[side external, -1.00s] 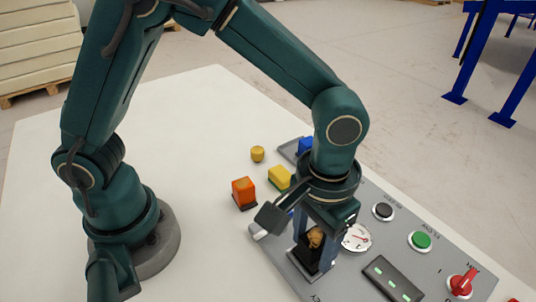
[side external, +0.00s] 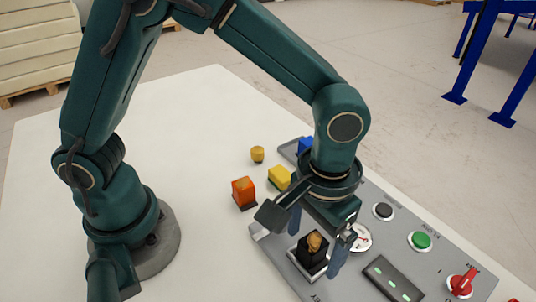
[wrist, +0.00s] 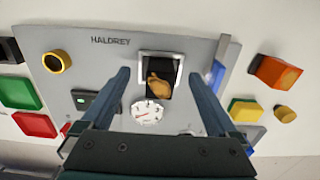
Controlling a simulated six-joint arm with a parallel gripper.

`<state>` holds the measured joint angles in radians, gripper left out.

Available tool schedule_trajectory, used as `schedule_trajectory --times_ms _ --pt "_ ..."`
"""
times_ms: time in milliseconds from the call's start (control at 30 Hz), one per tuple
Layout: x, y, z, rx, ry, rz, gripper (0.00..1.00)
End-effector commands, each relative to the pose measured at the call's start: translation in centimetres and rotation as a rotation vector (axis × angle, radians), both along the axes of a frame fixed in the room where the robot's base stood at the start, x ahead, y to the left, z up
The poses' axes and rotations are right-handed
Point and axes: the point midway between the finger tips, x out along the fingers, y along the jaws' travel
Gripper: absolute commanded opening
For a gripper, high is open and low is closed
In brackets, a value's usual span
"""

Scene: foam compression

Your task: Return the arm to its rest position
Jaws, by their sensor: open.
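My gripper (side external: 318,240) is open, its two blue-grey fingers apart. It points down over the grey panel (side external: 270,247), above a framed slot. A small tan lump (side external: 314,243) sits on a black block (side external: 307,256) in that slot, between the fingers but with gaps on both sides. The lump also shows in the wrist view (wrist: 158,86), beyond the fingertips. My arm reaches out over the panel in a bent pose.
A dial gauge (side external: 361,237) is close beside the slot. The panel carries a black button (side external: 383,211), a green button (side external: 421,241) and a red switch (side external: 461,283). An orange block (side external: 243,191), a yellow block (side external: 279,177) and a small yellow cylinder (side external: 257,154) stand on the white table (side external: 205,125).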

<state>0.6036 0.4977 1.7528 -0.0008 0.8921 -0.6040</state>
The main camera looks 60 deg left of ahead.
Motion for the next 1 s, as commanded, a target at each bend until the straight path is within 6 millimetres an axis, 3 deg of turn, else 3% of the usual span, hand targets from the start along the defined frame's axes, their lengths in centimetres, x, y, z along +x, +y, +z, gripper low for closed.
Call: schedule_trajectory --times_ms 267,433,700,1000 --pt "0.1 0.0 3.5 -0.003 -0.004 0.003 0.94" --pt "1.6 1.4 6.3 -0.04 -0.062 0.068 0.94" --pt "1.5 7.7 11.9 -0.109 -0.234 0.207 0.94" --pt "-2.2 13.7 14.0 -0.096 -0.424 0.222 0.94"
